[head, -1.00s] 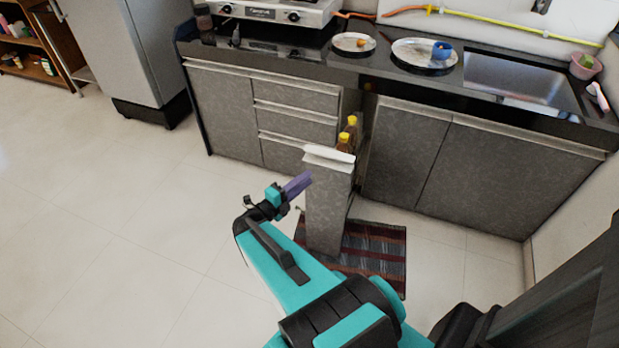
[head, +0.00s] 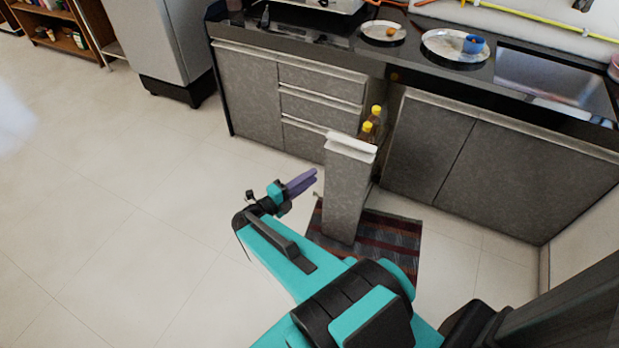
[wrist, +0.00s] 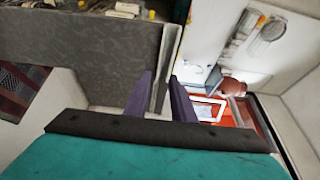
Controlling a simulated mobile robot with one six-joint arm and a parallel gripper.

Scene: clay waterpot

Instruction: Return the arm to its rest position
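My arm reaches out from the lower right in the head view, with the forearm low over the floor. My gripper (head: 302,182) has purple fingers, held in the air left of the pull-out cabinet unit (head: 346,195).
The pull-out unit stands out over a striped rug (head: 395,245), with yellow-capped bottles (head: 371,122) behind its front. The counter (head: 555,120) carries plates and a blue cup (head: 474,44). A fridge (head: 160,45) stands at upper left. The floor (head: 130,225) at left is clear.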

